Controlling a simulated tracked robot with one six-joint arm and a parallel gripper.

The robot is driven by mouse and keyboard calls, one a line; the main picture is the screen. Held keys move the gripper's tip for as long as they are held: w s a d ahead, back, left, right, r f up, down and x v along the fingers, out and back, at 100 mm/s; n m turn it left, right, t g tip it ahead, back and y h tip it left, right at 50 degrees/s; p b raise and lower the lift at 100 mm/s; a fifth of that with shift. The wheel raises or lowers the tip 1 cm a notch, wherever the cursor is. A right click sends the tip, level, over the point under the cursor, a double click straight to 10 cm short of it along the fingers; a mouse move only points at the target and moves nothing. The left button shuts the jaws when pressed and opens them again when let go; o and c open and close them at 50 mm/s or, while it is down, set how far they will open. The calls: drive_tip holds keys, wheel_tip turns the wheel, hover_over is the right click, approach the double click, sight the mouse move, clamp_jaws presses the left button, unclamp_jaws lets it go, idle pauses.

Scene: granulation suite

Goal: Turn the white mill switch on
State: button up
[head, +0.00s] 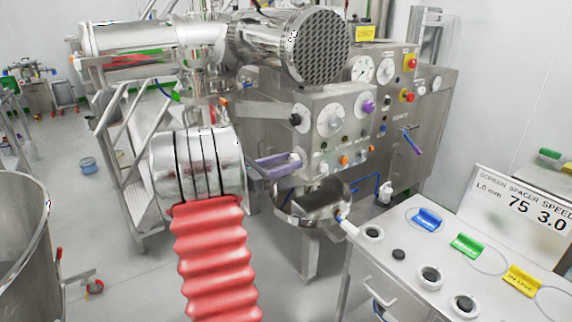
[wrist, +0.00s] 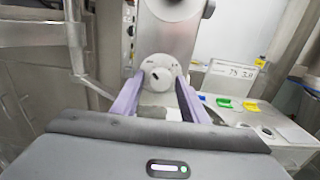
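A white round switch dial (head: 330,120) sits on the front of the steel mill's control box. In the wrist view a white round dial (wrist: 162,70) with a small dark mark shows ahead, between and beyond my fingertips. I take it for the same dial but cannot be sure. My gripper (head: 288,163) has purple fingers, pointing at the box from the left, lower than the dial. In the wrist view my gripper (wrist: 161,82) is open, its fingers apart with nothing held. No contact with the dial is visible. The dial's exact setting is too small to read.
The box also carries a black knob (head: 295,119), a purple knob (head: 368,107) and small coloured buttons. A steel bowl (head: 312,204) is below my gripper. A bench (head: 400,278) with coloured tags and a sign (head: 520,207) stands at the right. A large steel vessel (head: 22,245) is left.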

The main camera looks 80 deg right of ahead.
drive_tip(key=c, duration=0.7)
drive_tip(key=shift+a+f, duration=0.1)
drive_tip(key=shift+a, duration=0.2)
drive_tip(key=shift+c, duration=0.5)
drive_tip(key=shift+d, duration=0.2)
drive_tip(key=shift+d+m, duration=0.1)
drive_tip(key=shift+m, duration=0.4)
drive_tip(key=m, duration=1.7)
drive_tip(key=shift+s, duration=0.1)
